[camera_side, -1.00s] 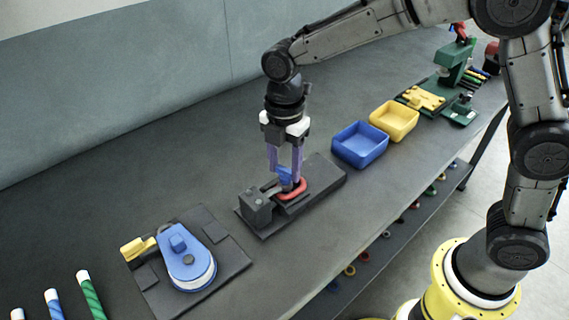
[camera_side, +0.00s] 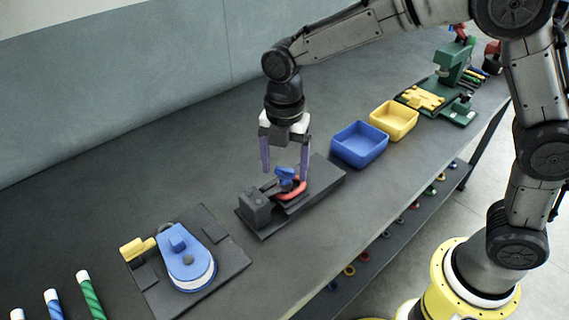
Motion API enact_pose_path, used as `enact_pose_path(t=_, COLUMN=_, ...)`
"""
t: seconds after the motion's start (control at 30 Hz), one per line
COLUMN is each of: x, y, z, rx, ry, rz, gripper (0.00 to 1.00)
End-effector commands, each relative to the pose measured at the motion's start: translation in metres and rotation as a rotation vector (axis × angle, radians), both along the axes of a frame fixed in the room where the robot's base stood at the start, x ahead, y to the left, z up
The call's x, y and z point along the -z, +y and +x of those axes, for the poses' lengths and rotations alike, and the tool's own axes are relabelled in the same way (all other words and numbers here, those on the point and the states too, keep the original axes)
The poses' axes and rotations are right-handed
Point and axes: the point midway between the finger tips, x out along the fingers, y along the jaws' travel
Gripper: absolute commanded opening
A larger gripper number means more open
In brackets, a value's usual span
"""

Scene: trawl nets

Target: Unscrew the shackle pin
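The shackle pin shows as a blue piece (camera_side: 285,174) standing on top of the red shackle (camera_side: 296,191), which lies in a dark grey fixture (camera_side: 322,177) on the bench. My gripper (camera_side: 285,174) points down over the pin. Its two purple fingers are spread wide, one on the left and one on the right of the blue head. The left finger is clear of the head; the right finger is close to the red shackle, and I cannot tell whether it touches. Nothing is held. The pin's lower part is hidden in the fixture.
A blue bin (camera_side: 360,146) and a yellow bin (camera_side: 394,120) stand to the right. A green device (camera_side: 453,68) is further back. The bench behind the fixture is clear.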

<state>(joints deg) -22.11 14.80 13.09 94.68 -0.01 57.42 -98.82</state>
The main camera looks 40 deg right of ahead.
Motion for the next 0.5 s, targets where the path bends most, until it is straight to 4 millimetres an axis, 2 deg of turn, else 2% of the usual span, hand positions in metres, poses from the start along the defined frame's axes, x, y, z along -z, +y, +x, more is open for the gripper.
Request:
enact_pose_path(t=0.17, x=-0.001, y=0.0, z=0.0, rx=0.001, ry=0.0, rz=0.0, gripper=0.82)
enact_pose_path(t=0.27, x=-0.009, y=0.0, z=0.001, rx=0.001, ry=-0.002, rz=0.001, gripper=0.82)
enact_pose_path(t=0.37, x=-0.023, y=0.0, z=0.001, rx=0.001, ry=-0.004, rz=0.001, gripper=0.82)
enact_pose_path(t=0.5, x=-0.053, y=0.0, z=0.001, rx=0.001, ry=-0.006, rz=0.002, gripper=0.82)
